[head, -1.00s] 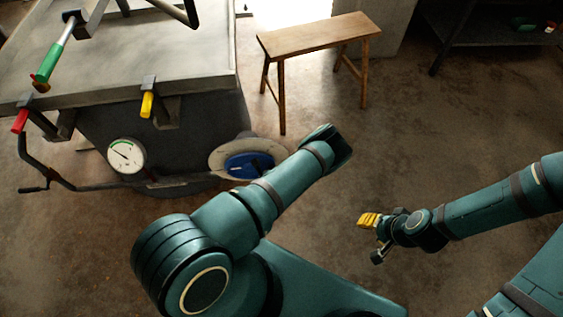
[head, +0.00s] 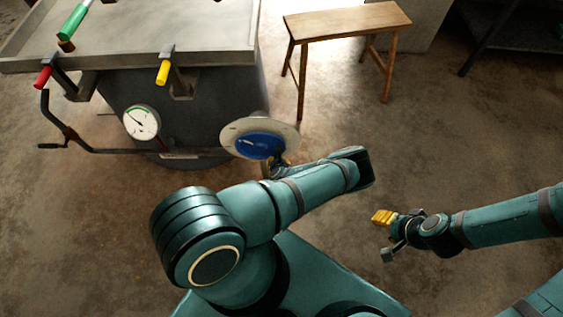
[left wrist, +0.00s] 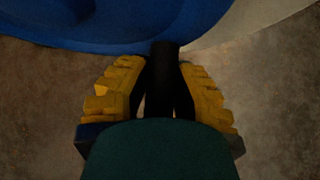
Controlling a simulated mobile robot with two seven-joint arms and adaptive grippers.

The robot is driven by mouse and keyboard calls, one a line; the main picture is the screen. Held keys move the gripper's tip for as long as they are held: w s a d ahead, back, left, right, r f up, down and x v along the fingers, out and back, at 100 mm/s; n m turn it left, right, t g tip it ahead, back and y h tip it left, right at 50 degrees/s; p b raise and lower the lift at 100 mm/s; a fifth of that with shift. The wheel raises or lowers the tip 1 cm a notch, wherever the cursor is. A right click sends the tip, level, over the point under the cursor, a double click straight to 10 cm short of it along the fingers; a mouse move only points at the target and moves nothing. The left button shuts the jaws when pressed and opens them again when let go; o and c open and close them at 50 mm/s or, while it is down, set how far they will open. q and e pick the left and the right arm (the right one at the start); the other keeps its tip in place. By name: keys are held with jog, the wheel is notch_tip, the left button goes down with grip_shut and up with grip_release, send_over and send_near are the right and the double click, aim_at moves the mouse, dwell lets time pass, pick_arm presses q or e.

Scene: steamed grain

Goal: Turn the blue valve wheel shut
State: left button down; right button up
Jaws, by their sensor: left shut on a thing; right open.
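The blue valve wheel (head: 256,145) sits in front of a pale round plate (head: 288,134) on the side of the dark vat. In the left wrist view the blue wheel (left wrist: 110,25) fills the top. My left gripper (head: 280,162) is at the wheel's lower right edge, partly hidden by my arm. In the left wrist view its yellow fingers (left wrist: 168,92) are shut on a black handle (left wrist: 163,65) that stands out from the wheel's rim. My right gripper (head: 385,232) is open and empty, in the air at the right, away from the wheel.
A white dial gauge (head: 141,122) is on the vat (head: 215,100), left of the wheel. Red (head: 43,76) and yellow (head: 163,72) handles and a crank (head: 52,146) stick out nearby. A wooden bench (head: 345,22) stands behind. The floor at the right is clear.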

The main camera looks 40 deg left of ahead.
pick_arm(q)
jog(key=shift+s+a+f, duration=0.15)
jog(key=shift+s+a, duration=0.35)
jog(key=shift+a, duration=0.15)
dwell(0.7)
jog(key=c, duration=0.8)
grip_release()
jog(key=shift+w, duration=0.1)
jog(key=shift+d, duration=0.2)
jog(key=shift+d+r, duration=0.3)
jog(key=shift+r, duration=0.05)
jog(key=v, duration=1.1)
jog(key=shift+r, duration=0.1)
